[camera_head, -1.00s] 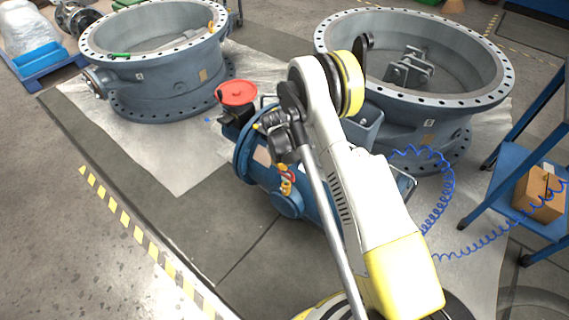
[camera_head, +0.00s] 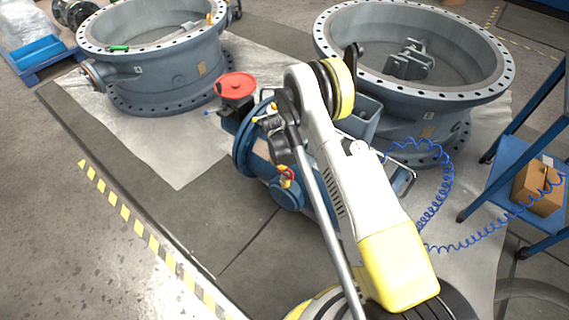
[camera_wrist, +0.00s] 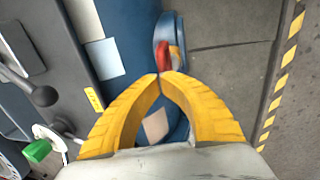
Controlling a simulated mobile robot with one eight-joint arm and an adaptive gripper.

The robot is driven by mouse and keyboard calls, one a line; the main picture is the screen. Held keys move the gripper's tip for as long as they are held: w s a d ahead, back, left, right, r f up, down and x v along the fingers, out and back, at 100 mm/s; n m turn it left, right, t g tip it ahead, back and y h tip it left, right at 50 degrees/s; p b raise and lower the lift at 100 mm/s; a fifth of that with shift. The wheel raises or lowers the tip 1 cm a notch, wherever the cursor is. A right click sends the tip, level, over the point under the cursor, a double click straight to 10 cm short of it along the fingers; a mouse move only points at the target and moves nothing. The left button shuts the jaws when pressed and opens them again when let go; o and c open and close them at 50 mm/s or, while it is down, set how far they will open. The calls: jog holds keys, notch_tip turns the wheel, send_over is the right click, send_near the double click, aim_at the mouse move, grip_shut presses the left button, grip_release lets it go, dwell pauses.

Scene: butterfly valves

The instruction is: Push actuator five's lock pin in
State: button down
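The blue actuator (camera_head: 262,165) lies between the two large grey valve bodies; my arm partly covers it in the head view. In the wrist view its blue body (camera_wrist: 135,20) runs up the middle. A small red part (camera_wrist: 163,57), which may be the lock pin, stands beside a blue lug (camera_wrist: 168,28), just beyond my fingertips. A red and yellow part (camera_head: 286,178) shows on the actuator in the head view. My gripper (camera_wrist: 160,76) has its yellow fingertips together, close to the red part; contact cannot be told. I see no number on the actuator.
A red round cap (camera_head: 236,86) tops the actuator's far end. Grey valve bodies stand at left (camera_head: 160,85) and right (camera_head: 400,110). A blue coiled hose (camera_head: 447,190) and blue cart (camera_head: 510,175) are at right. Floor beside the striped tape (camera_head: 140,230) is clear.

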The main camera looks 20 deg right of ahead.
notch_tip(320, 180, up, 14)
jog(key=s+a+p, duration=0.1)
jog(key=a+p, duration=0.1)
jog(key=p, duration=0.3)
jog(key=shift+s+a+f, duration=0.15)
jog(key=shift+s, duration=0.15)
jog(key=s+d+r+m+t+y, duration=0.15)
jog(key=s+r, duration=0.25)
jog(key=r, duration=0.9)
jog(key=s+r+m+t+h, duration=0.15)
jog(key=s+r, duration=0.35)
jog(key=r, duration=0.9)
jog(key=s+r+m+t+y, duration=0.1)
jog(key=s+r+m, duration=0.1)
jog(key=s, duration=0.8)
jog(key=s+d+r+m+t, duration=0.1)
jog(key=s+r, duration=0.4)
jog(key=s, duration=0.6)
jog(key=shift+m+t+y, duration=0.4)
jog(key=shift+m+t, duration=0.1)
jog(key=shift+m, duration=0.1)
